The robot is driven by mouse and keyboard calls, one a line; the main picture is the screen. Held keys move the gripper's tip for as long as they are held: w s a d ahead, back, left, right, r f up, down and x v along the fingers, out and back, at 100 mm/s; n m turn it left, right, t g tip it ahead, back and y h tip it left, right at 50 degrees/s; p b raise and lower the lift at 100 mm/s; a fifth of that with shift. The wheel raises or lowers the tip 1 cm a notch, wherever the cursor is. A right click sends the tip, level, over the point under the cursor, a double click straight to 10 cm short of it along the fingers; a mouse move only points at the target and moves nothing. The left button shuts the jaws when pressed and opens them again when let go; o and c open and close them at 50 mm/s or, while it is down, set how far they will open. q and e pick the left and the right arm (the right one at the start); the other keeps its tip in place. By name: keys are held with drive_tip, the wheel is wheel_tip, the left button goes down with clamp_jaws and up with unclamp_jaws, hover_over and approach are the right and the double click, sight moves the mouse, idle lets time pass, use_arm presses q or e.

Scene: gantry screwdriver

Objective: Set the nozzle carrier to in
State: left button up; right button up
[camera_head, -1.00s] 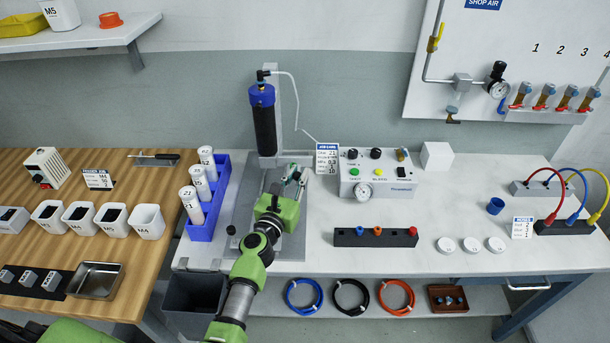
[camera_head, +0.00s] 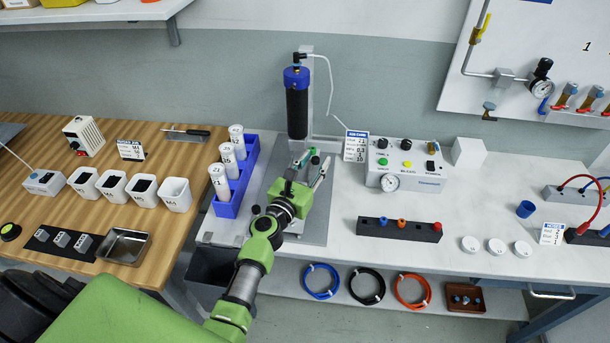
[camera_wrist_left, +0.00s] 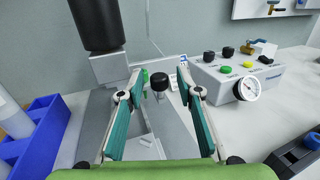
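The nozzle station is a grey base plate (camera_head: 322,222) with a tall black cylinder with a blue cap (camera_head: 297,105) at its back. In the left wrist view the black cylinder (camera_wrist_left: 98,22) ends in a pale grey block (camera_wrist_left: 110,67). A black round knob on a short stem (camera_wrist_left: 160,85) stands near the plate's middle; I cannot tell for sure if it belongs to the nozzle carrier. My left gripper (camera_head: 310,165) is over the plate, in front of the cylinder. Its teal-padded fingers (camera_wrist_left: 160,72) are apart, with the knob seen between them and nothing gripped. My right gripper is not in view.
A blue rack with white bottles (camera_head: 237,170) stands left of the plate. A control box with a gauge (camera_head: 405,165) and a black block with coloured plugs (camera_head: 400,229) are to the right. White table is clear between the plate and that block.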

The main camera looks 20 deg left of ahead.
use_arm(q)
drive_tip(key=s, duration=1.1)
drive_tip(key=shift+a, duration=0.25)
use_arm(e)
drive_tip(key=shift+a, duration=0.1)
